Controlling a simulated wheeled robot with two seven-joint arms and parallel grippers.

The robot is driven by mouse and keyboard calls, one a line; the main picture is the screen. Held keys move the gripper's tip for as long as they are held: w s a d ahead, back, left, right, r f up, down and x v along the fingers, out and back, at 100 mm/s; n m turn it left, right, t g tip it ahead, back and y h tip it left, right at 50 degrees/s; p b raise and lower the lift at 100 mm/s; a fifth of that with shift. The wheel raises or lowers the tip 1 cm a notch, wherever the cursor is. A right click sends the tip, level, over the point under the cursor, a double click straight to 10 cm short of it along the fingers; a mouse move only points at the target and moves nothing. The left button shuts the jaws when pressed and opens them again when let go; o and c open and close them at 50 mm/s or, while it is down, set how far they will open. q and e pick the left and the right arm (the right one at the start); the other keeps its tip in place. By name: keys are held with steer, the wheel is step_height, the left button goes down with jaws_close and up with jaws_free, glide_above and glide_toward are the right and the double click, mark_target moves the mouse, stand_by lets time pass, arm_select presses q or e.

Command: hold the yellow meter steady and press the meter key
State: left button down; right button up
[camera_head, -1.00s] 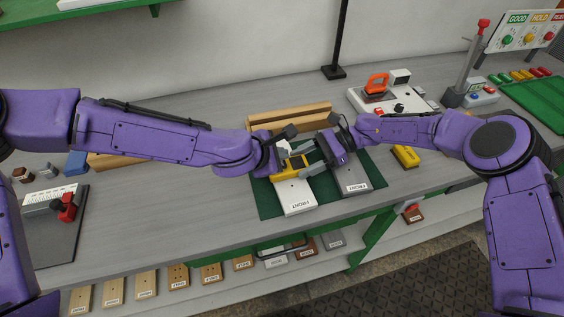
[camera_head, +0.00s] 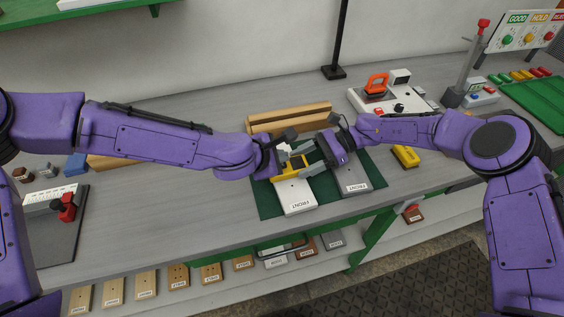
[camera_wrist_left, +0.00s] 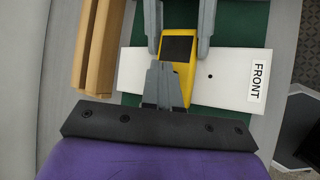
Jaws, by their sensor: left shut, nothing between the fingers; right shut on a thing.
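The yellow meter (camera_head: 287,177) stands over a white board marked FRONT (camera_head: 297,199). In the left wrist view the meter (camera_wrist_left: 185,82) shows a dark face at its top. My right gripper (camera_head: 304,160) is shut on the meter, with a grey finger on each side; the fingers (camera_wrist_left: 180,30) also show in the left wrist view. My left gripper (camera_wrist_left: 162,68) is shut and empty, its tips at the meter's near edge beside the dark face. I cannot tell whether they touch it. The meter key is not clearly visible.
A grey board marked FRONT (camera_head: 352,181) lies right of the white board on a green mat (camera_head: 270,207). Wooden bars (camera_head: 290,117) lie behind. Another yellow object (camera_head: 405,156) sits to the right.

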arm_select(q)
steer(key=shift+f, duration=0.45)
stand_by(0.6)
steer(key=shift+r, duration=0.9)
steer(key=shift+r, duration=2.5)
arm_select(e)
steer(key=o, duration=1.2)
steer(key=shift+o, duration=0.2)
